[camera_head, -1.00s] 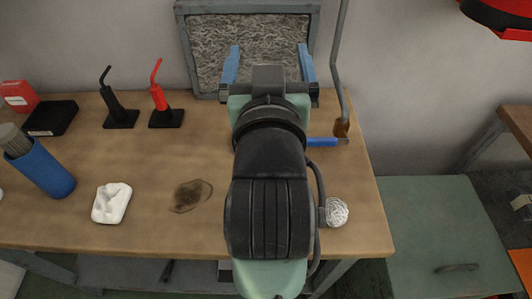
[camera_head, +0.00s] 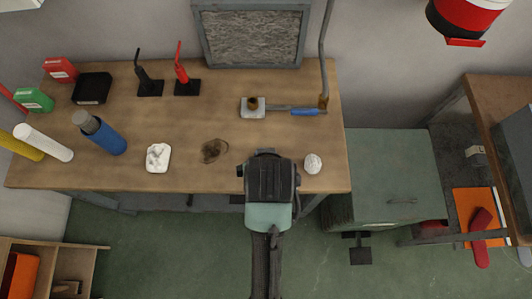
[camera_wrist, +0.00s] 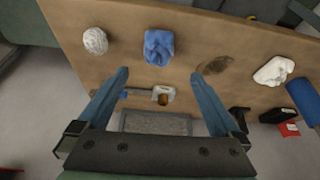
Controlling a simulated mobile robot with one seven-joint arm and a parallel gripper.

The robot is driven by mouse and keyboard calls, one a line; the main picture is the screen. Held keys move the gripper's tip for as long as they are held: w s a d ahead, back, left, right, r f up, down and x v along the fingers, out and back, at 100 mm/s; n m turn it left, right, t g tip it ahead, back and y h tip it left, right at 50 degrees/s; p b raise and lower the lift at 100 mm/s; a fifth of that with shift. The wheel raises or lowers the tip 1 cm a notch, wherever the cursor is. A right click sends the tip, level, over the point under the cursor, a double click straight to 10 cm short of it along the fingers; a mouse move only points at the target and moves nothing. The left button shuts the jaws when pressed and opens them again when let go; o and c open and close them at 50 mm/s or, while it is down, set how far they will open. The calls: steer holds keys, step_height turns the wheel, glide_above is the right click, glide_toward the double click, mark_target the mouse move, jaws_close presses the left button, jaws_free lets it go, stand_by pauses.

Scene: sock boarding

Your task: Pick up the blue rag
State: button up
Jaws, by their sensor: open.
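The blue rag (camera_wrist: 159,47) lies crumpled on the wooden table (camera_head: 190,110), between a silvery wire ball (camera_wrist: 95,41) and a brown stain (camera_wrist: 217,65). It shows only in the wrist view; in the head view my arm covers that spot. My gripper (camera_wrist: 160,76) is open and empty, with its two blue fingers spread. In the wrist view the rag appears beyond the fingertips, roughly centred between them and not touching them. In the head view the fingers are hidden under my arm.
A crumpled white cloth (camera_head: 158,157) and a blue brush holder (camera_head: 103,137) are to the left. A grey metal piece with a brown knob (camera_head: 253,107) and a blue-handled tool (camera_head: 305,112) lie behind. Black (camera_head: 149,80) and red (camera_head: 183,78) stands are at the back.

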steer(key=x, duration=0.6)
steer(key=shift+w+x, duration=0.15)
steer(key=shift+x, duration=1.45)
steer(key=shift+w+x, duration=0.15)
steer(key=shift+x, duration=1.4)
steer(key=shift+d+r, duration=0.1)
steer(key=shift+d, duration=0.05)
steer(key=shift+c, duration=0.3)
steer(key=c, duration=1.2)
